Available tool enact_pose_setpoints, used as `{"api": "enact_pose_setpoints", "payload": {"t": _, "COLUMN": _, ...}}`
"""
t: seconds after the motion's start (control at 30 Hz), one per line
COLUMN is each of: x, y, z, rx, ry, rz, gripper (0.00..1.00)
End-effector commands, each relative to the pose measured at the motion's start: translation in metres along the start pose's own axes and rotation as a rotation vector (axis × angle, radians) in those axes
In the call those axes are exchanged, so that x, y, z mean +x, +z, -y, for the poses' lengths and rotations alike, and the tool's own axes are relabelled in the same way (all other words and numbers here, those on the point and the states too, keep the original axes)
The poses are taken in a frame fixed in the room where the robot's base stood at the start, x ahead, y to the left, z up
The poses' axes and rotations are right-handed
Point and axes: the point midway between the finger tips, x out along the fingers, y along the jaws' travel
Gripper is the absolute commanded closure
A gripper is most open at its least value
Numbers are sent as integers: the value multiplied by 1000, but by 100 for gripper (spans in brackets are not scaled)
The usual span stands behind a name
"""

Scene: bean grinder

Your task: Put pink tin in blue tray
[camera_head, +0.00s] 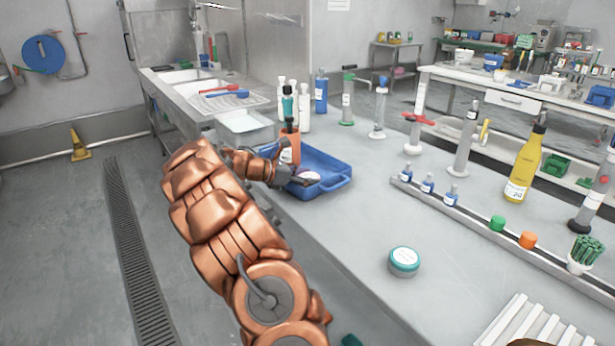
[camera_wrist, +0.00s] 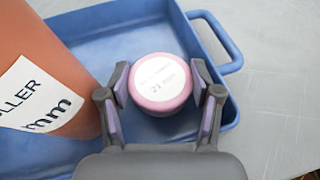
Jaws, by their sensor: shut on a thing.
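The pink tin (camera_wrist: 160,82), round with a white label on its lid, is between the two fingers of my gripper (camera_wrist: 161,108) in the wrist view. My gripper is shut on it. The blue tray (camera_wrist: 90,25) lies beneath the tin, which appears over the tray's floor near the handle side. I cannot tell whether the tin touches the floor. In the head view, my gripper (camera_head: 296,185) reaches over the blue tray (camera_head: 335,166), and only a bit of the pink tin (camera_head: 305,174) shows beside the fingers.
An orange bottle (camera_wrist: 50,90) stands close beside my gripper at the left in the wrist view. Several bottles, including a blue one (camera_head: 321,92), stand behind the tray. A teal tin (camera_head: 404,261) sits on the bench nearer. The bench between tray and teal tin is clear.

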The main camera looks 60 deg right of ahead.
Motion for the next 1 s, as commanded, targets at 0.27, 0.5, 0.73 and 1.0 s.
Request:
{"api": "enact_pose_setpoints", "payload": {"t": 0.27, "x": 5, "y": -14, "z": 2, "rx": -3, "ry": -7, "rz": -12, "gripper": 73}}
{"api": "enact_pose_setpoints", "payload": {"t": 0.5, "x": 7, "y": -18, "z": 2, "rx": -6, "ry": -9, "rz": -14, "gripper": 26}}
{"api": "enact_pose_setpoints", "payload": {"t": 0.73, "x": 3, "y": -7, "z": 2, "rx": -3, "ry": -8, "rz": -14, "gripper": 26}}
{"api": "enact_pose_setpoints", "payload": {"t": 1.0, "x": -52, "y": -1, "z": 0, "rx": -3, "ry": 0, "rz": -9, "gripper": 26}}
